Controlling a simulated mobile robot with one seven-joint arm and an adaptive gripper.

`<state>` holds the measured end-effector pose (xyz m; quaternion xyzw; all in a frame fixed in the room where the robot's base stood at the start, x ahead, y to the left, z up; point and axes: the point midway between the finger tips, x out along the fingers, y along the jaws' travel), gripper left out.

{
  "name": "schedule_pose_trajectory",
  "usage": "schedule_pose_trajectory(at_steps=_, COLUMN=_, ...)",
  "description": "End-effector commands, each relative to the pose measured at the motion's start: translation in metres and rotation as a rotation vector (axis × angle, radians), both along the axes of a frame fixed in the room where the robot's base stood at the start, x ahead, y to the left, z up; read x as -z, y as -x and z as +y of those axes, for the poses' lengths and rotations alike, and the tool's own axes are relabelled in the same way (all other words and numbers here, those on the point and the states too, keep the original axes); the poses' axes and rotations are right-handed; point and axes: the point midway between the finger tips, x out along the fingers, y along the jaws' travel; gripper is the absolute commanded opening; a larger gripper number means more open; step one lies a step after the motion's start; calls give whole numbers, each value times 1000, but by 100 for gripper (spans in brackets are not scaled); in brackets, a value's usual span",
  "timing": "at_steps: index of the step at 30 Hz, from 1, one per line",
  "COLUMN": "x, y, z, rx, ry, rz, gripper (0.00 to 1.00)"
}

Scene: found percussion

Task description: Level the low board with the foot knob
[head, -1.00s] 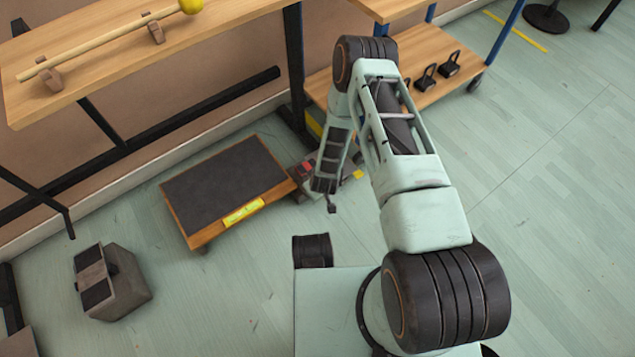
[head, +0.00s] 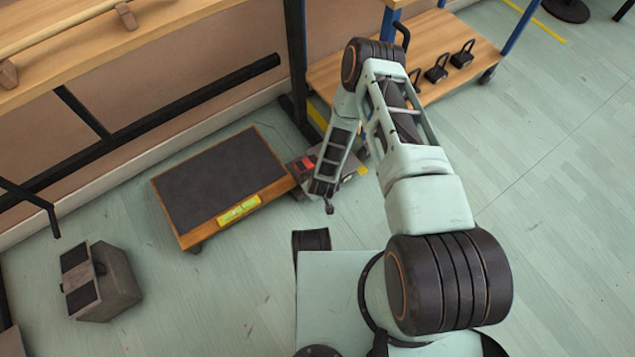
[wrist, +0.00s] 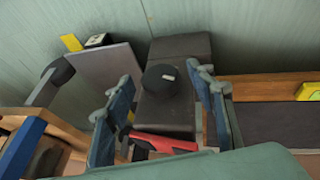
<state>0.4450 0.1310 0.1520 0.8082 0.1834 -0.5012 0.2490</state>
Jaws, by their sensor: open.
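The low board (head: 222,182) is a dark-topped platform with a wooden frame, low over the floor beside the wall. A yellow level (head: 239,209) is on its front edge. In the wrist view, the board (wrist: 270,125) is at the right, with the level (wrist: 309,90) at the picture's edge. A round black knob (wrist: 160,84) with a small pale mark sits on a dark block. My gripper (wrist: 162,92) is open, its fingers on either side of the knob with gaps visible. Contact and height are hard to tell. In the head view my arm hides the knob.
A red part (wrist: 165,145) lies close below the knob in the wrist view. A grey box with dark pads (head: 100,282) stands on the floor at left. A low wooden shelf with black weights (head: 437,70) is at the back right. Floor in front of the board is clear.

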Motion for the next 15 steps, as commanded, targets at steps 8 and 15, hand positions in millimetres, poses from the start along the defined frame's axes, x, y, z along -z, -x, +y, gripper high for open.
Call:
schedule_pose_trajectory(at_steps=8, x=0, y=0, z=0, rx=0, ry=0, rz=0, gripper=25)
schedule_pose_trajectory(at_steps=15, x=0, y=0, z=0, rx=-1, ry=-1, rz=1, gripper=9)
